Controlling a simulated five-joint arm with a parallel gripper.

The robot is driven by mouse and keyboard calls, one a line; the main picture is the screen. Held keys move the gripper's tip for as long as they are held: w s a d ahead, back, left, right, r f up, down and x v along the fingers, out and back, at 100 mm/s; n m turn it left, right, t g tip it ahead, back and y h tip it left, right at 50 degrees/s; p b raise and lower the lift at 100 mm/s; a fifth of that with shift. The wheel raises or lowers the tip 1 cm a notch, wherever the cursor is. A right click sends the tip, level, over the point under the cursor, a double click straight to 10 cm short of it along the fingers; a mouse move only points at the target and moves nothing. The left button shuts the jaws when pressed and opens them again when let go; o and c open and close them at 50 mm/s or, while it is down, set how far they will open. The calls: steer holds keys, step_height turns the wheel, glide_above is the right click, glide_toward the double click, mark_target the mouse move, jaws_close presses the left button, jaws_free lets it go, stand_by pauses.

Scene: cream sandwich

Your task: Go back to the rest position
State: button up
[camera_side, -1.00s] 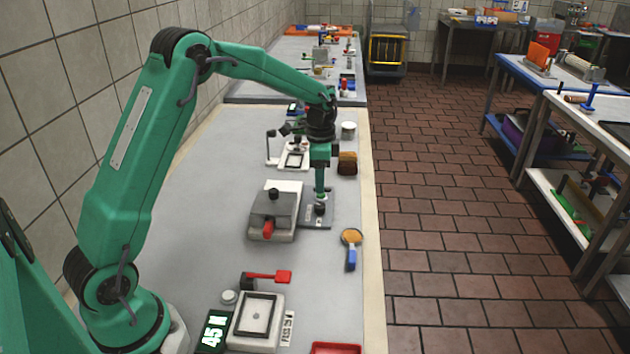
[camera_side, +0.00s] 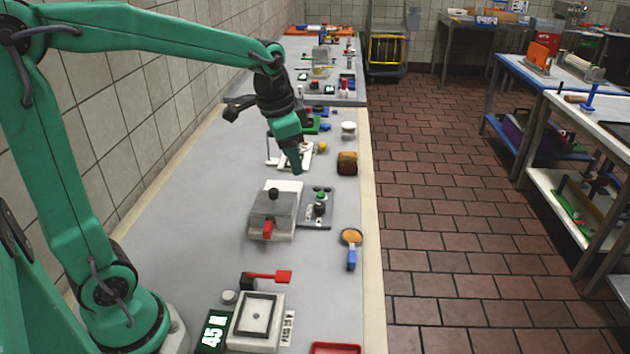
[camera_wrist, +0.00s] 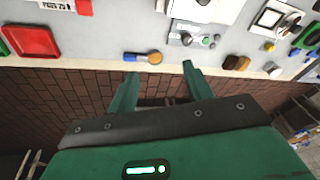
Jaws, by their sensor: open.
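My gripper (camera_side: 293,160) is raised above the counter in the side view, over the middle stretch near the white framed device (camera_side: 307,160). In the wrist view my gripper (camera_wrist: 158,78) shows two green fingers spread apart with nothing between them. Below and in front of it in the side view is a grey plate (camera_side: 312,222) with knobs and a green button on it. Beside that plate stands a grey press-like box (camera_side: 265,222) with a red handle. My gripper touches neither.
A blue-handled round tool (camera_side: 350,250) lies near the counter's right edge. A brown bread-like block (camera_side: 347,163) and a white cup (camera_side: 348,130) stand further back. A scale (camera_side: 256,322) with a green display and a red tray (camera_side: 336,349) are at the front. A tiled wall is at left.

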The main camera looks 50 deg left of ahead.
steer(key=s+d+n+t, duration=0.1)
steer(key=s+n, duration=0.1)
steer(key=s, duration=0.6)
steer(key=s+d+n+t, duration=0.1)
steer(key=s+d+n, duration=0.1)
steer(key=s, duration=0.5)
steer(key=shift+s+d+r+t, duration=0.3)
steer(key=shift+s+r+t, duration=0.1)
steer(key=shift+r, duration=0.05)
